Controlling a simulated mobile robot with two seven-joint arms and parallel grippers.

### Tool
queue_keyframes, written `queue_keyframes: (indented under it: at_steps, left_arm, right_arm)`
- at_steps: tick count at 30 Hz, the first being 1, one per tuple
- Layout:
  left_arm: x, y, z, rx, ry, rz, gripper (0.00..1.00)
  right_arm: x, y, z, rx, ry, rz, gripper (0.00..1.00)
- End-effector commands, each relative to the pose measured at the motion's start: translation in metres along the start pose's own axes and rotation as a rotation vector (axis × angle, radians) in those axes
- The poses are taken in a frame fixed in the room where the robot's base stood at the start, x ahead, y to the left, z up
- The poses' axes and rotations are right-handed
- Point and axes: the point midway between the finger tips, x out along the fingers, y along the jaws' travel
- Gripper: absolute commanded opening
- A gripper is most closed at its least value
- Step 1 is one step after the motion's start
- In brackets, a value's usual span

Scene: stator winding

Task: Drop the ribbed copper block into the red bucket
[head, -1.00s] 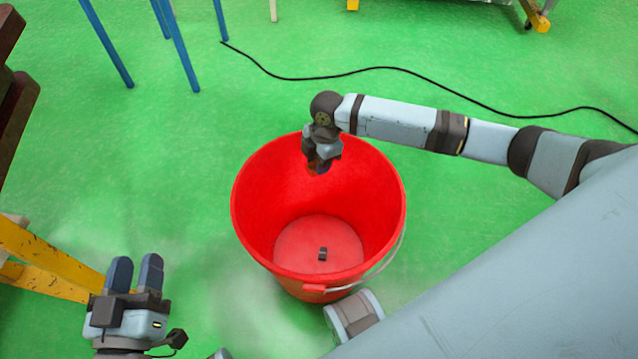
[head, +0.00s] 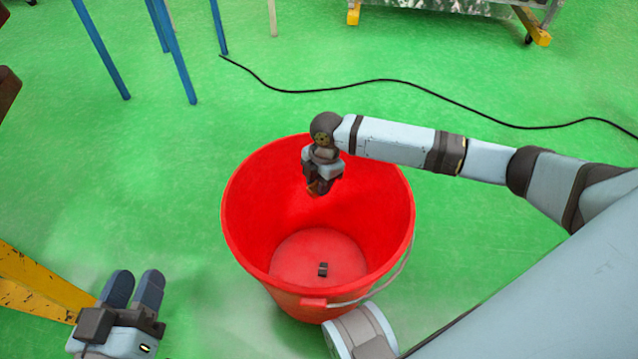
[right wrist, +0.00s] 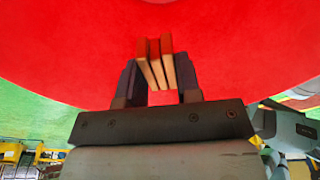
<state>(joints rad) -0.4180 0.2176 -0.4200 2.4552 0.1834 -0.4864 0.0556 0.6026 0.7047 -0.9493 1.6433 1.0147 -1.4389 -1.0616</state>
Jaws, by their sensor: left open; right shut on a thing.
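The red bucket (head: 285,222) stands upright on the green floor in the middle of the head view. My right gripper (head: 320,186) is over the bucket's opening near its far side, pointing down. In the right wrist view my right gripper (right wrist: 160,82) is shut on the ribbed copper block (right wrist: 155,62), whose ribs stick out between the fingers against the red bucket wall. In the head view the block is mostly hidden by the fingers. A small dark object (head: 323,269) lies on the bucket's floor. My left gripper (head: 132,290) is open and empty, left of the bucket.
A wire handle (head: 385,284) hangs at the bucket's near right side. A black cable (head: 400,82) runs over the floor behind. Blue legs (head: 175,50) stand at the back left and a yellow frame (head: 35,285) at the left. The floor around the bucket is mostly clear.

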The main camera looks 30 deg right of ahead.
Motion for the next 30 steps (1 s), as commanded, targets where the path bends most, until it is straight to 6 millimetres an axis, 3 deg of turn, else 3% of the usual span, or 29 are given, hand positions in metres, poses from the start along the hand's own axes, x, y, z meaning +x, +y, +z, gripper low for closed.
queue_keyframes:
  at_steps: [4,14,15,19,30]
  left_arm:
    - [0.0006,-0.0015,0.0102,0.0,-0.03,0.004,0.43]
    - [0.0006,-0.0015,0.0119,0.0,-0.043,0.005,0.43]
    - [0.0006,-0.0015,0.012,0.0,-0.043,0.005,0.43]
    - [0.0006,-0.0015,0.0121,0.0,-0.043,0.005,0.43]
    - [0.0005,-0.001,0.0071,0.002,-0.036,0.004,0.43]
  right_arm:
    - [0.005,0.0004,0.0009,0.0,0.0,0.001,0.0]
    - [0.0049,0.0003,0.0009,0.0,0.0,0.001,0.0]
    - [0.0049,0.0002,0.001,0.0,0.0,0.001,0.34]
    - [0.0051,0.0002,0.001,0.0,0.0,0.001,0.61]
    - [-0.0027,-0.0001,0.001,0.0,-0.001,0.0,0.61]
